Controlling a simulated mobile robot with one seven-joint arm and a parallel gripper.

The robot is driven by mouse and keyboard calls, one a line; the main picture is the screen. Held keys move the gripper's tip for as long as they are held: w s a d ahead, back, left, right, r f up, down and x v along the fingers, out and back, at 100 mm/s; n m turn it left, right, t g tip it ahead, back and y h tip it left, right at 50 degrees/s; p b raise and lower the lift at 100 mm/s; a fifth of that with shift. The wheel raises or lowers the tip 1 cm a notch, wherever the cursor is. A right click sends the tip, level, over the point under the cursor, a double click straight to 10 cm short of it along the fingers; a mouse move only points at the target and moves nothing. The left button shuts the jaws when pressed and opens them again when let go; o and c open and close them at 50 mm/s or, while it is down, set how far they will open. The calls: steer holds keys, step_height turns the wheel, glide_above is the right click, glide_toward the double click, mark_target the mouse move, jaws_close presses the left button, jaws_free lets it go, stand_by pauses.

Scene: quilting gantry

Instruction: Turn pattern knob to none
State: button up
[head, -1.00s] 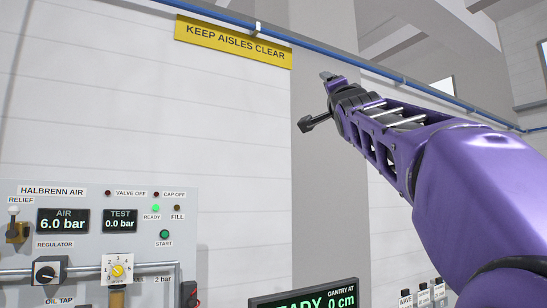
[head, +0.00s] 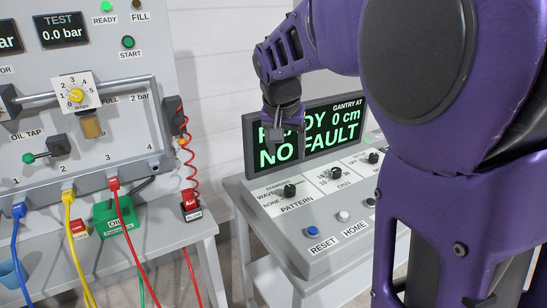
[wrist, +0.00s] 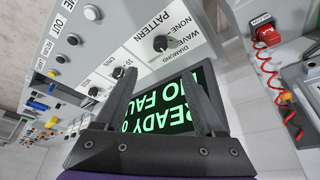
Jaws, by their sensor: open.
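The pattern knob (head: 290,190) is a small black knob on the sloped grey console. The labels DIAMOND, WAVE and NONE stand around its left side, with PATTERN below. I cannot tell which label its pointer faces. My gripper (head: 285,148) is open and empty, pointing down above the console, in front of the screen. In the wrist view the pattern knob (wrist: 161,43) shows beyond and between the two spread fingertips (wrist: 161,76), apart from both.
A second knob (head: 336,172) and a third (head: 374,158) stand right of the pattern knob. Blue RESET (head: 312,231) and white HOME (head: 343,216) buttons lie in front. The lit screen (head: 318,135) rises behind. The air panel (head: 95,110) with hoses is at left, across a gap.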

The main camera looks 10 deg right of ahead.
mark_target(290, 187)
steer(key=b+x, duration=0.1)
steer(key=x, duration=1.5)
steer(key=shift+w, duration=0.2)
jaws_close()
